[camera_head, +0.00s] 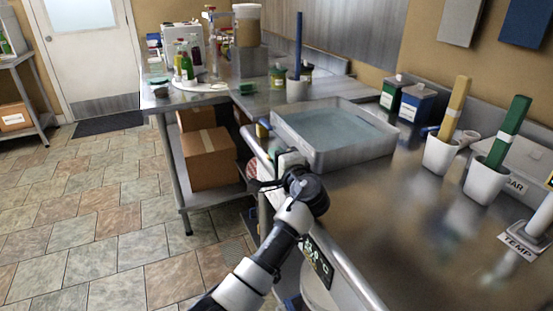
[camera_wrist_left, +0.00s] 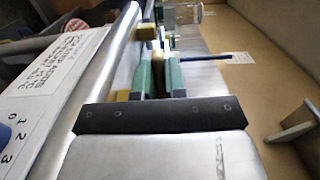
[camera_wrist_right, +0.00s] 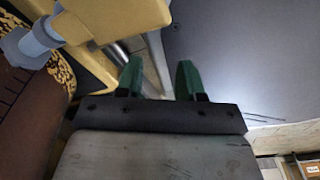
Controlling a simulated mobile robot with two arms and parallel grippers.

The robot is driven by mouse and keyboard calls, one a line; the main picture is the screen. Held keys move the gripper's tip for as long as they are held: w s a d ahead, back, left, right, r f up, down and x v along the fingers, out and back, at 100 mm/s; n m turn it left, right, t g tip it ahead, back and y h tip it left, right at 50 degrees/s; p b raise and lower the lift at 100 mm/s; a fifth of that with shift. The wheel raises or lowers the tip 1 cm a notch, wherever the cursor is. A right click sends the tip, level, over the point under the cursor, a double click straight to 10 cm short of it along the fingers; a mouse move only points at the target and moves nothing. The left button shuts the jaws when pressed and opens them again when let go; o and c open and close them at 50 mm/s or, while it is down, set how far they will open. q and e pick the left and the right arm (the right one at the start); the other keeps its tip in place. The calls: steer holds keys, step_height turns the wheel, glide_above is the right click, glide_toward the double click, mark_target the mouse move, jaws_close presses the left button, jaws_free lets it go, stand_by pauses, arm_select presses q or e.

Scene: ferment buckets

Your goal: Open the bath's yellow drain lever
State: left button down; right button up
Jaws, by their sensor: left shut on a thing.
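The bath (camera_head: 352,157) is a shallow metal basin of bluish water on the steel counter. My left gripper (camera_head: 287,160) is at its near left corner, by the counter's front edge. In the left wrist view, my left gripper's green fingers (camera_wrist_left: 158,75) are close together, with the yellow drain lever (camera_wrist_left: 157,68) partly visible between them. The fingers and wrist hide most of the lever. My right gripper (camera_wrist_right: 159,80) shows only in its own wrist view. Its green fingers are apart with nothing between them.
White cups (camera_head: 440,157) holding yellow and green handled tools stand right of the bath. Green and blue boxes (camera_head: 415,104) stand behind them.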

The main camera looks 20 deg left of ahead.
arm_select(q)
steer(key=shift+f, duration=0.1)
arm_select(e)
steer(key=shift+w+d, duration=0.2)
arm_select(q)
steer(key=c, duration=1.2)
jaws_free()
arm_select(e)
steer(key=shift+s+d, duration=0.15)
steer(key=shift+s, duration=0.05)
arm_select(q)
steer(key=shift+d, duration=0.1)
steer(key=v, duration=0.7)
steer(key=shift+s+d, duration=0.15)
steer(key=shift+s, duration=0.05)
arm_select(e)
steer(key=shift+w+a+r, duration=0.1)
steer(key=shift+w+a, duration=0.15)
steer(key=shift+w, duration=0.4)
